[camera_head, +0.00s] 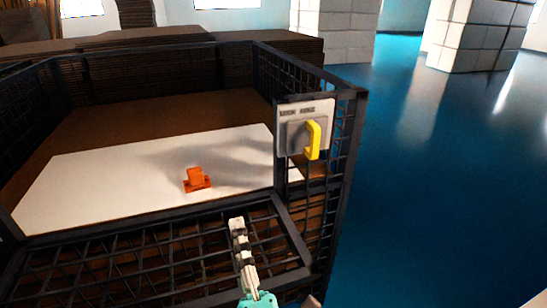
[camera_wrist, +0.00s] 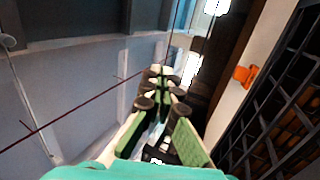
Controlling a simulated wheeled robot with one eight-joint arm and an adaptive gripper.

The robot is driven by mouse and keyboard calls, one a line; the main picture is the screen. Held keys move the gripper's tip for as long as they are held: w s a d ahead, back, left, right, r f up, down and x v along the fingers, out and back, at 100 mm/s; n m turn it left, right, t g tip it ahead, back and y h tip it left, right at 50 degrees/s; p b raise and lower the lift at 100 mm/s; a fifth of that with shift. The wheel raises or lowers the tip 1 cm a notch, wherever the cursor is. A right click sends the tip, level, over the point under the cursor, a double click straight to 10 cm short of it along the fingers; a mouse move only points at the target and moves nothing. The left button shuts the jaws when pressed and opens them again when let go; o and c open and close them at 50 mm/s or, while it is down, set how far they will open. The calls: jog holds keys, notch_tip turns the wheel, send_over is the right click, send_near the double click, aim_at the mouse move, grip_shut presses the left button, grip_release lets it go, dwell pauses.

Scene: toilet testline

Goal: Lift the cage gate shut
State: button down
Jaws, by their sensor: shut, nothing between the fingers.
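The black wire cage (camera_head: 351,150) stands in the head view, with its front opening toward me. The cage gate (camera_head: 110,262) is the mesh panel along the lower front. It looks folded down and tilted out, with its top rim well below the cage's upper rail. My gripper (camera_head: 237,224) is shut and empty, its pale fingers in front of or over the gate's right part; I cannot tell whether they touch it. The wrist view shows the shut fingers (camera_wrist: 163,75) pointing away, with black mesh (camera_wrist: 285,105) to their right.
A latch plate with a yellow handle (camera_head: 313,139) is on the cage's right front post. An orange block (camera_head: 196,179) sits on a white board (camera_head: 110,175) inside the cage. The blue floor (camera_head: 440,200) at right is clear up to the white tiled pillars (camera_head: 475,37).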

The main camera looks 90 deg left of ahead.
jog(key=s+x, duration=0.1)
jog(key=x, duration=1.3)
jog(key=shift+d+n+g, duration=0.25)
jog(key=shift+n+g, duration=0.15)
jog(key=shift+r, duration=0.1)
dwell(0.8)
